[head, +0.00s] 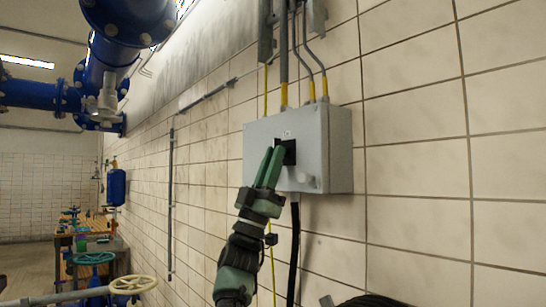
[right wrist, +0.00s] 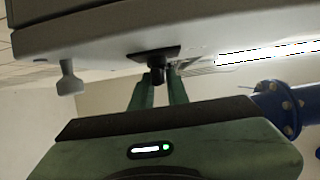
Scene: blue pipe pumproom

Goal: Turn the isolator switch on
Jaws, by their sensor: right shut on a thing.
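The isolator switch is a grey box (head: 322,135) on the tiled wall, with a black square plate and dark knob (head: 289,152) on its front. My right gripper (head: 276,155) reaches up to the knob, its green fingers shut on it and partly hiding it. In the right wrist view, the dark knob (right wrist: 159,66) sits between the two fingertips (right wrist: 158,76), under the box face (right wrist: 220,35). The knob's exact angle cannot be told. My left gripper is not in view.
A small light knob (head: 306,178) sticks out low on the box front. Conduits (head: 284,65) run above the box and a black cable (head: 294,250) hangs below. Blue pipes (head: 110,55) and a handwheel (head: 132,285) stand at the left. Bare tiled wall lies to the right.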

